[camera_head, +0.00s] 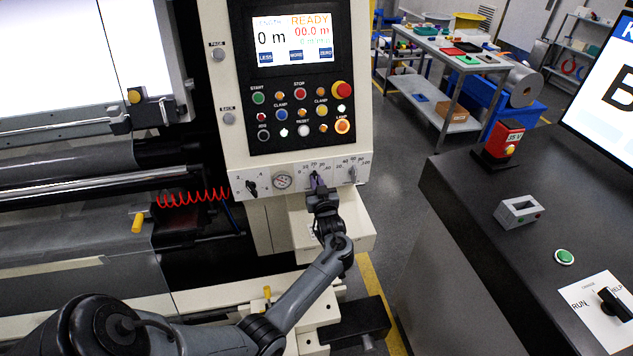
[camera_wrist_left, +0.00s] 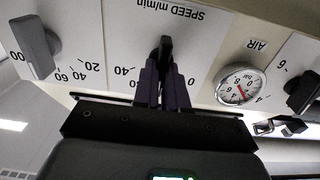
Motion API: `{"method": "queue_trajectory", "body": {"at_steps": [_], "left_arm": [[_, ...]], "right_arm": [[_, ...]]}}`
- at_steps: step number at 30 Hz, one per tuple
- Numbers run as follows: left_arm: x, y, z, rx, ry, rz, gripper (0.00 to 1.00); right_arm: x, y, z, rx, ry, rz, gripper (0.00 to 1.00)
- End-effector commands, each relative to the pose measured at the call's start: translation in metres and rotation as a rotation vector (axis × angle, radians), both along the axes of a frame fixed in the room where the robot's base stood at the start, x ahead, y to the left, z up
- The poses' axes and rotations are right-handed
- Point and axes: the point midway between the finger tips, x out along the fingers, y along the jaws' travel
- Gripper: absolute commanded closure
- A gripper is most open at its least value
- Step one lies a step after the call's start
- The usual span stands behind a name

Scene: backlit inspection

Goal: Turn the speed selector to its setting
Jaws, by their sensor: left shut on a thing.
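The speed selector (camera_wrist_left: 166,48) is a small black knob on the pale panel strip, under the upside-down label SPEED m/min in the left wrist view. Scale marks 40 and 0 show on either side of it. My left gripper (camera_wrist_left: 165,85) is shut on the knob, with its dark purple fingers on both sides. In the head view the left gripper (camera_head: 318,183) reaches up to the strip below the control panel and covers most of the selector. The mark the knob points to cannot be read clearly. My right gripper is in neither view.
The air gauge (camera_wrist_left: 241,86) and another black knob (camera_wrist_left: 302,92) sit on one side of the selector, a further knob (camera_wrist_left: 35,47) on the other. Above are the push buttons (camera_head: 300,110) and the READY screen (camera_head: 293,38). A dark console (camera_head: 470,220) stands at right.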

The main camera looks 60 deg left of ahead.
Motion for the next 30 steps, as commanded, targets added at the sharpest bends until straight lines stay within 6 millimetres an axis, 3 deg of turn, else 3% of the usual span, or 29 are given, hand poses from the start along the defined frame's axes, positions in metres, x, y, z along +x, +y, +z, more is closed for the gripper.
{"method": "queue_trajectory", "body": {"at_steps": [8,9,14,24,30], "left_arm": [[0.0,0.0,0.0,0.001,0.001,0.0,1.0],[0.0,0.0,0.0,0.001,0.001,0.0,0.87],[0.0,0.0,0.0,0.001,0.0,0.0,0.63],[-0.001,-0.002,0.0,0.0,0.0,-0.001,0.63],[-0.007,-0.021,0.0,-0.001,-0.001,-0.002,0.63]], "right_arm": [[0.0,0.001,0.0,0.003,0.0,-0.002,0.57],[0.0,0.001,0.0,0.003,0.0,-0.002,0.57],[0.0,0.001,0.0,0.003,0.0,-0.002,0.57],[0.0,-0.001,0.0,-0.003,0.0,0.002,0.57],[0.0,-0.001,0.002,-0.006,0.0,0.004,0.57]]}}
